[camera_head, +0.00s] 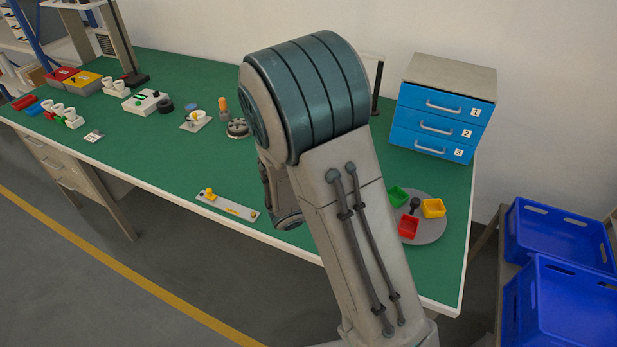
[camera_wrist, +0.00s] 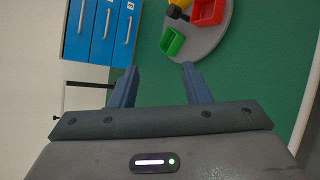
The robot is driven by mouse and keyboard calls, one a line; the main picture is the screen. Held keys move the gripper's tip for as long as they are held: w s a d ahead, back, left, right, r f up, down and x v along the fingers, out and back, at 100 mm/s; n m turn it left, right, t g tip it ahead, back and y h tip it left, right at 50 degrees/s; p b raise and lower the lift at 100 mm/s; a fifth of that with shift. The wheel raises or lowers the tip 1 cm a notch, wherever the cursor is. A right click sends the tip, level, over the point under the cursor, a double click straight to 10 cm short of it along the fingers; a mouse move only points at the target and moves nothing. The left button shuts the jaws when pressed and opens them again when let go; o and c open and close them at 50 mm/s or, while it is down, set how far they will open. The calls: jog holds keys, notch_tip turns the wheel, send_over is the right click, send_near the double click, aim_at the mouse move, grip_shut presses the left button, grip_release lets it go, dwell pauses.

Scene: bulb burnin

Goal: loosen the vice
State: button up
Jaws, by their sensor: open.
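I cannot pick out a vice for certain in either view. My arm covers the middle of the green bench (camera_head: 150,165) in the head view and may hide it. A small dark round metal fixture (camera_head: 238,128) stands just left of my arm, beside an orange-topped piece (camera_head: 222,107); I cannot tell what it is. My gripper (camera_wrist: 160,82) shows in the wrist view with its fingers apart and nothing between them. It faces the bench's right part, and its fingertips are hidden from the head view.
A round grey tray (camera_head: 428,232) carries green, red and yellow bins. A blue drawer cabinet (camera_head: 440,115) stands at the back right. A plate with a yellow knob (camera_head: 228,206) lies near the front edge. Blue crates (camera_head: 560,300) stand right of the bench.

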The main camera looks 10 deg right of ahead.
jog(key=w+a+f+n+t+y+p, duration=0.1)
jog(key=w+a+f+n+t+y, duration=0.1)
jog(key=a+f+n, duration=0.1)
jog(key=w+a+f+n+t+y, duration=0.2)
jog(key=w+a+f+n+t, duration=0.1)
jog(key=a+n, duration=0.2)
jog(key=w+a+f+n+t+y+p, duration=0.1)
jog(key=w+a+f+n+t, duration=0.1)
jog(key=a+f+n+t, duration=0.1)
jog(key=shift+w+a+f+n+y+p, duration=0.25)
jog(key=shift+w+a+n+y+p, duration=0.15)
jog(key=shift+a, duration=0.35)
jog(key=p+x, duration=0.3)
jog(key=x, duration=1)
jog(key=shift+w, duration=0.4)
jog(key=c, duration=0.7)
